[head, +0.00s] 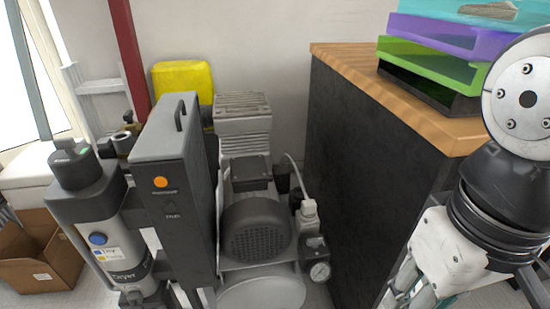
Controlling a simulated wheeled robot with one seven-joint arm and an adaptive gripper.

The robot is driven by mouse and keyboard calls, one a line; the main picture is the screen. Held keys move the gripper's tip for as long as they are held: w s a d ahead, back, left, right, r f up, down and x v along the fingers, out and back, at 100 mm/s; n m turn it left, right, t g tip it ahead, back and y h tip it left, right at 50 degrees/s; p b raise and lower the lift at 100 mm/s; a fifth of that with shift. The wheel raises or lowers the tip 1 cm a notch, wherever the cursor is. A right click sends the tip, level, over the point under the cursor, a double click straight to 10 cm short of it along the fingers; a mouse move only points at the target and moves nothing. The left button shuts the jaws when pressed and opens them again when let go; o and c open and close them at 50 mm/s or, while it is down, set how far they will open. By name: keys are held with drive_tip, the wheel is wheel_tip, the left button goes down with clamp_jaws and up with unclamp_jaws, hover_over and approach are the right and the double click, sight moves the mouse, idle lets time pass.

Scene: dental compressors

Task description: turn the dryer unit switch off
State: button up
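The dryer unit (84,205) is a grey-white cylinder with a dark top, standing at the left in the head view. A label on its lower front reads "Dryer". A round blue button or knob (98,239) sits on its front, above a small label; its on or off position cannot be read. A tall dark grey box (165,150) with a handle stands just right of it and has a round orange button or light (160,182). My gripper (408,282) is partly in view at the lower right, well apart from the dryer. Its fingertips are not clearly visible.
A cardboard box (40,255) is at the left; a yellow container (183,78) is behind.

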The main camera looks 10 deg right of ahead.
drive_tip(key=shift+w+r+p, duration=0.1)
drive_tip(key=shift+r+p, duration=0.8)
drive_tip(key=shift+a, duration=0.1)
